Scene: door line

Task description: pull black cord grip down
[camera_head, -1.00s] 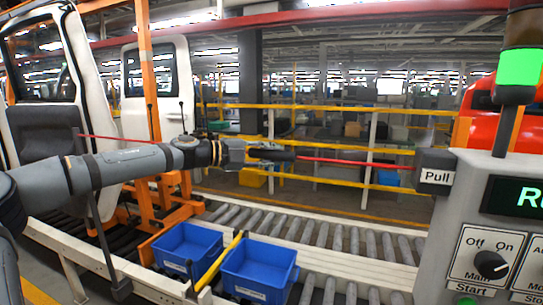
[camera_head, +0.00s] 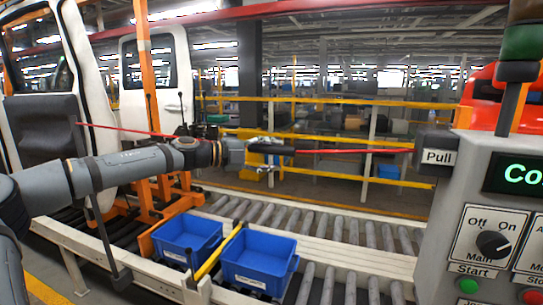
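The black cord grip (camera_head: 280,149) sits on a red cord (camera_head: 355,151) that runs across the view to a dark switch box labelled "Pull" (camera_head: 437,157) at the right. My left gripper (camera_head: 268,158) reaches in from the left and is at the grip. Its fingers look spread, with a silver finger showing below the grip, so it appears open around it. Contact between fingers and grip cannot be told. My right gripper is not in view.
A control panel (camera_head: 500,180) with a knob and buttons stands at the right, its display starting "Co". The stack light (camera_head: 521,45) above shows dark green. Blue bins (camera_head: 259,262) stand below by the roller conveyor (camera_head: 340,232). Yellow rails and a car door are behind.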

